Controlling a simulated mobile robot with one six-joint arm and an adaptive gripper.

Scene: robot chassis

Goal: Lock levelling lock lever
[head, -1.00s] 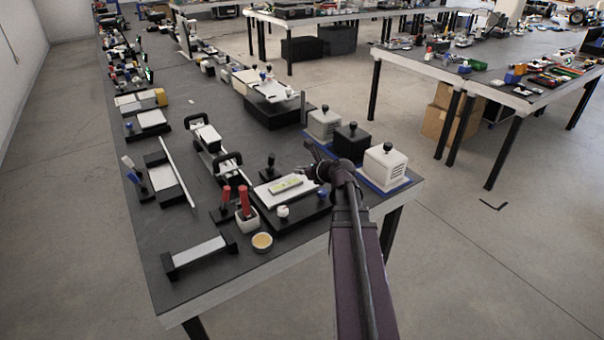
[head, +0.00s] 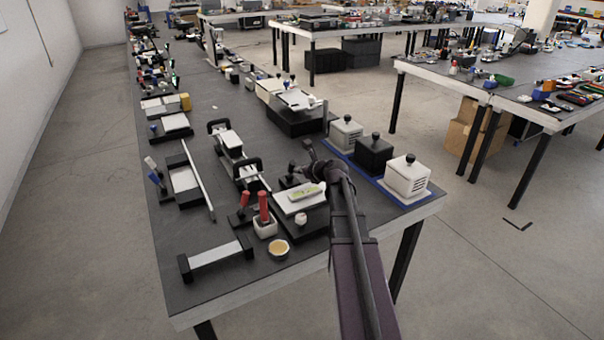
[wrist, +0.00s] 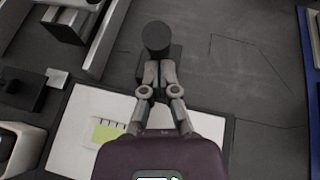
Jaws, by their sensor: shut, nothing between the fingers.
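The levelling device has a white plate (head: 302,197) with a yellow-green patch (head: 305,192) on a black base (head: 305,229), near the table's front right. Its black-knobbed lever (head: 291,169) stands behind the plate. In the wrist view, the dark round knob (wrist: 157,36) is just beyond my fingertips, looking upright; I cannot tell whether they touch it. My gripper (head: 307,148) also shows in the wrist view (wrist: 157,66), with its fingers together and nothing between them. It hangs above the rear of the plate (wrist: 70,140). My arm hides part of the device's right side.
Boxes with black knobs (head: 407,176) stand on a blue mat to the right. A frame with black handles (head: 230,150) and red-handled tools (head: 263,208) are to the left. A small round dish (head: 278,248) is in front. Bare dark tabletop shows behind the lever.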

